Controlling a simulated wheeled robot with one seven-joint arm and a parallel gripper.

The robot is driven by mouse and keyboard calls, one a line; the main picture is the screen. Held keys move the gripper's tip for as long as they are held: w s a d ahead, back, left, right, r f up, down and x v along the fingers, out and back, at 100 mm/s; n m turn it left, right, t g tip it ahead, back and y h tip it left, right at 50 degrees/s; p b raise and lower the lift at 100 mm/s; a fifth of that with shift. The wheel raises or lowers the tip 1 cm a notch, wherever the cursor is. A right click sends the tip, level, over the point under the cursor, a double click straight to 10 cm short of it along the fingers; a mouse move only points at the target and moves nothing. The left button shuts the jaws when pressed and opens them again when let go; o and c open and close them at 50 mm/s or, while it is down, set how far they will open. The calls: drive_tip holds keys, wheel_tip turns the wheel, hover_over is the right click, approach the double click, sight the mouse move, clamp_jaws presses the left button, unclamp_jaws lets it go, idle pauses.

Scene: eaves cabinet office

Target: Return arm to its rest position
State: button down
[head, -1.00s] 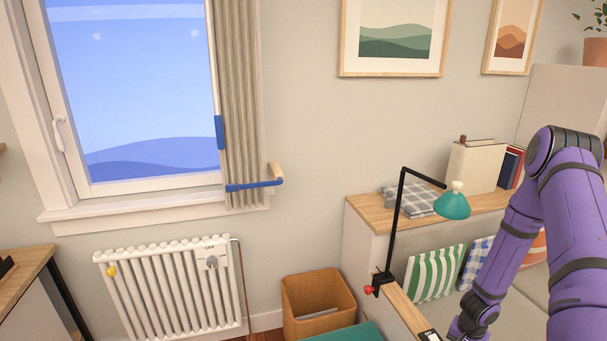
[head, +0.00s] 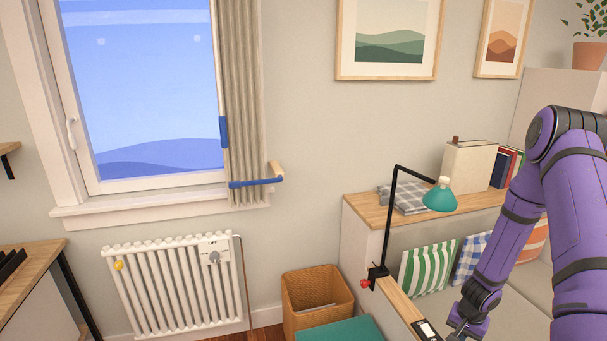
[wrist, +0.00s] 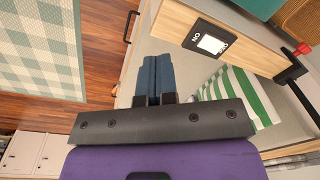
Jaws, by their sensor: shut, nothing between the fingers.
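My purple arm (head: 585,215) hangs folded at the right side of the head view, its forearm slanting down to the left. My gripper (wrist: 153,62) shows in the wrist view with its two blue-grey fingers together and nothing between them. In the head view the gripper end is low, near the bottom edge, and its fingertips are partly cut off. It is beside the wooden rail with the white-faced switch plate (wrist: 212,44).
A teal lamp (head: 440,198) is clamped to the wooden rail by a red knob. A wicker basket (head: 312,318), radiator (head: 170,285) and window stand left. Open floor (wrist: 100,50) shows in the wrist view.

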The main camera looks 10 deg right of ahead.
drive_tip(key=w+a+r+n+t, duration=0.1)
drive_tip(key=w+a+r+n, duration=0.2)
drive_tip(key=r, duration=0.9)
drive_tip(key=w+a+r+n+t, duration=0.1)
drive_tip(key=w+a+r, duration=0.3)
drive_tip(key=r, duration=0.9)
drive_tip(key=s+a+r+n, duration=0.1)
drive_tip(key=s+a+r, duration=0.15)
drive_tip(key=r, duration=0.25)
drive_tip(key=s+a+r+n+t+y, duration=0.1)
drive_tip(key=s+a+r, duration=0.15)
drive_tip(key=r, duration=0.25)
drive_tip(key=s+a+r+n, duration=0.1)
drive_tip(key=a+r, duration=0.3)
drive_tip(key=r, duration=0.1)
drive_tip(key=s+a+r+n, duration=0.1)
drive_tip(key=s+a+r, duration=0.2)
drive_tip(key=s+r, duration=0.3)
drive_tip(key=s+a+r+n+t+h, duration=0.1)
drive_tip(key=s+r, duration=0.6)
drive_tip(key=s, duration=0.8)
drive_tip(key=shift+s+a+n, duration=0.15)
drive_tip(key=shift+a+n, duration=0.25)
drive_tip(key=shift+a, duration=0.5)
